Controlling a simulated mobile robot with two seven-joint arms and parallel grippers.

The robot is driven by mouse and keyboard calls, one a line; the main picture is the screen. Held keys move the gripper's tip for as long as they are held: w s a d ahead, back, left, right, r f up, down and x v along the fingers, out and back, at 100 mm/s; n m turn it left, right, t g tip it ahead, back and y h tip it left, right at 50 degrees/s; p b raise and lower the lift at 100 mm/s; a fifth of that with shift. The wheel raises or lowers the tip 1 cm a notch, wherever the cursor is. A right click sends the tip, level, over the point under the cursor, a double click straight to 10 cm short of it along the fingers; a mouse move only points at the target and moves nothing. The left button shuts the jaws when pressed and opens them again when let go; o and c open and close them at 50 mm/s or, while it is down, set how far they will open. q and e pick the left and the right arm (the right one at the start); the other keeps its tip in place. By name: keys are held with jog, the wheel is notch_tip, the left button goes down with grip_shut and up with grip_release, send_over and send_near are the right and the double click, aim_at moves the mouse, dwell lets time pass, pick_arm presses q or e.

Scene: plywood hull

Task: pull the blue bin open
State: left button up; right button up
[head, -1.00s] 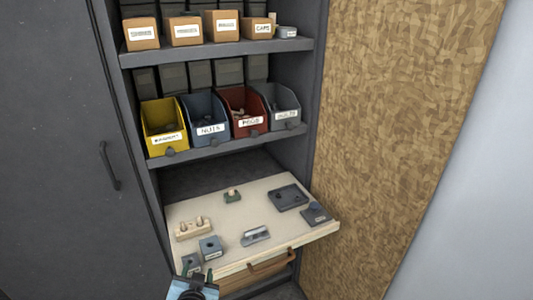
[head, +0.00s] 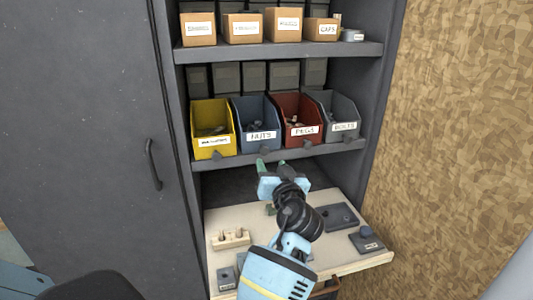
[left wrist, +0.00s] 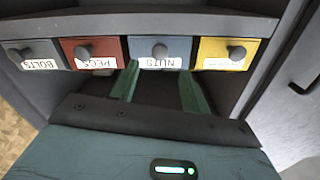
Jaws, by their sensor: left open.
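The blue bin (head: 257,125), labelled NUTS, sits on the middle shelf between the yellow bin (head: 213,130) and the red bin (head: 298,120). A small dark knob (head: 265,149) is at its lower front. My left gripper (head: 271,165) is open and empty, just below and in front of this bin. In the left wrist view, where labels appear upside down, the blue bin's front (left wrist: 174,47) and round knob lie ahead, and the open fingers (left wrist: 159,76) point at it on either side of the knob, apparently not touching it. My right gripper is not in view.
A grey bin (head: 338,115) stands right of the red one. Below, a pulled-out wooden board (head: 290,255) holds several small parts. Cardboard boxes (head: 243,28) stand on the upper shelf. A closed cabinet door (head: 80,130) is at left, a chipboard wall (head: 450,130) at right.

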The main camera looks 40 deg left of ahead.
aim_at(265, 152)
pick_arm(q)
jog(key=p+x, duration=0.1)
jog(key=x, duration=0.6)
jog(key=shift+w+a, duration=0.1)
jog(key=shift+w, duration=0.05)
jog(key=shift+c, duration=0.4)
grip_shut()
